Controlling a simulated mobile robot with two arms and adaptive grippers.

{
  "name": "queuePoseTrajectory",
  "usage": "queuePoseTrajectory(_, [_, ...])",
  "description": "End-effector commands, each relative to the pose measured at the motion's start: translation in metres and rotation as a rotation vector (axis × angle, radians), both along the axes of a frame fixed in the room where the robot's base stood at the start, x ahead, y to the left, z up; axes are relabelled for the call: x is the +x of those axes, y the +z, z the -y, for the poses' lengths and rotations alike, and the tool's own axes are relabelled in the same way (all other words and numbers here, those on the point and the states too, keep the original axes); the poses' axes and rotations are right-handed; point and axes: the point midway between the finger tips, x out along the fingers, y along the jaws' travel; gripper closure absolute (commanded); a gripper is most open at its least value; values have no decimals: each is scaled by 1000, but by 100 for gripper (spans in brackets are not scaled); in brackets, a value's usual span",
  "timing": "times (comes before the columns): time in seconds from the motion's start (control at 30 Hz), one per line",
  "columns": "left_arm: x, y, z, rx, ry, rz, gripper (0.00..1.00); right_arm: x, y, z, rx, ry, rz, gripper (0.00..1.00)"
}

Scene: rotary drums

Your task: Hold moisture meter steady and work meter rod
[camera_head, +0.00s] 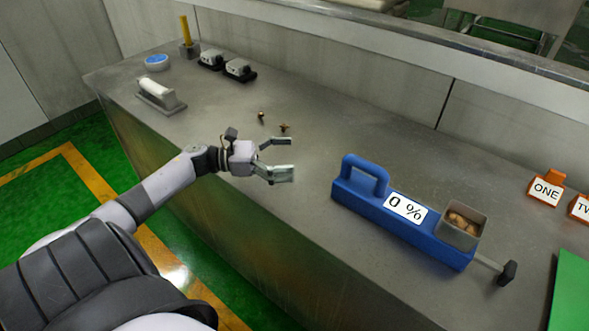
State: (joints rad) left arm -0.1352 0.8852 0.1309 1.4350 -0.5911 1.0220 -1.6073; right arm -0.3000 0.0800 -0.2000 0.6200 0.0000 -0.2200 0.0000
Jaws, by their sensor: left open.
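The blue moisture meter (357,203) lies on the metal counter, right of the middle. A looped handle (365,171) stands at its left end, and its label reads "0 %". A metal cup (461,226) with brown pieces inside sits at its right end. The meter rod (490,263) sticks out of the right end and carries a black knob (508,272). My left gripper (291,156) is open and empty over the counter, left of the meter handle and apart from it. My right gripper does not show.
Two small brown pieces (284,127) lie behind my left gripper. A white-topped tool (158,94), a blue round item (157,62) and two small dark-based devices (240,70) stand at the far left. Orange signs (546,188) and a green panel (573,290) are at the right.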

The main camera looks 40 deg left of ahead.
Motion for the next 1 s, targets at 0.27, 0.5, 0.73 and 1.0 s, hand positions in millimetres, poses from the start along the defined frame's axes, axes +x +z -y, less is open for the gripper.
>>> queuePoseTrajectory(0.27, [-23,-3,43,70,-154,81,0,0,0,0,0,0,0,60])
queuePoseTrajectory(0.5, [-5,-2,71,70,-158,85,0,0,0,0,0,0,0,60])
queuePoseTrajectory(0.73, [20,-2,108,68,-156,84,0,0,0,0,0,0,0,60])
queuePoseTrajectory(1.0, [38,-3,135,70,-154,81,0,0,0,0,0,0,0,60])
